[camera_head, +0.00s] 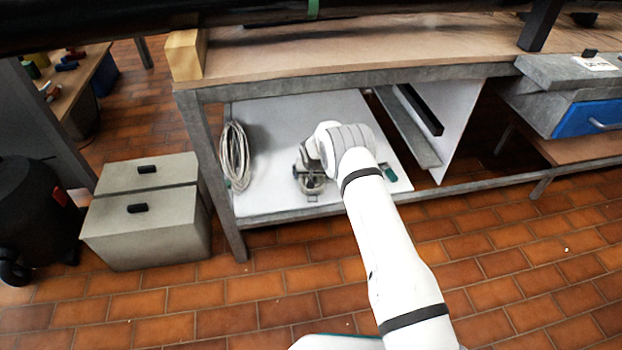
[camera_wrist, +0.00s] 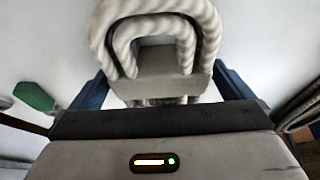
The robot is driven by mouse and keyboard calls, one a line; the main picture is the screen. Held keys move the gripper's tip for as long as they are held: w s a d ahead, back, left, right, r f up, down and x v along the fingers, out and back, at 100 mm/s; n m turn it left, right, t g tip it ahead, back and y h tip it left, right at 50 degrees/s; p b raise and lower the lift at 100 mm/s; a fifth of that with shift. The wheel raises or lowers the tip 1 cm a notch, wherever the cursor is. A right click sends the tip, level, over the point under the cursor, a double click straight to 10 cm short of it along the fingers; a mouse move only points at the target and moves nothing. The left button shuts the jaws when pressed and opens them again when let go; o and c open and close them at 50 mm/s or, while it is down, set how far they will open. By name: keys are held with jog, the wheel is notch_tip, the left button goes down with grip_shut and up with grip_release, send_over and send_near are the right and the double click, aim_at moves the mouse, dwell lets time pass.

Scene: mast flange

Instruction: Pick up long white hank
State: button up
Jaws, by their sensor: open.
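A thick, twisted white rope hank (camera_wrist: 155,27) lies in bent loops at the top middle of the wrist view. A grey, block-like part shows inside and below its loops. My gripper (camera_wrist: 160,74) is open, with one blue finger on each side of the hank's near end. I cannot tell whether the fingers touch it. In the head view my gripper (camera_head: 312,182) is low over the white shelf board under the bench. There the hank is mostly hidden by my arm and gripper, and I cannot pick it out clearly.
A coil of pale cable (camera_head: 234,157) lies left on the white board (camera_head: 272,122), and a small green item (camera_head: 388,172) right. The wooden bench top (camera_head: 370,45) is above, with its grey front rail (camera_head: 230,215) low. Grey boxes (camera_head: 150,215) stand left.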

jog(key=shift+c, duration=0.3)
jog(key=c, duration=0.9)
jog(key=shift+r, duration=0.2)
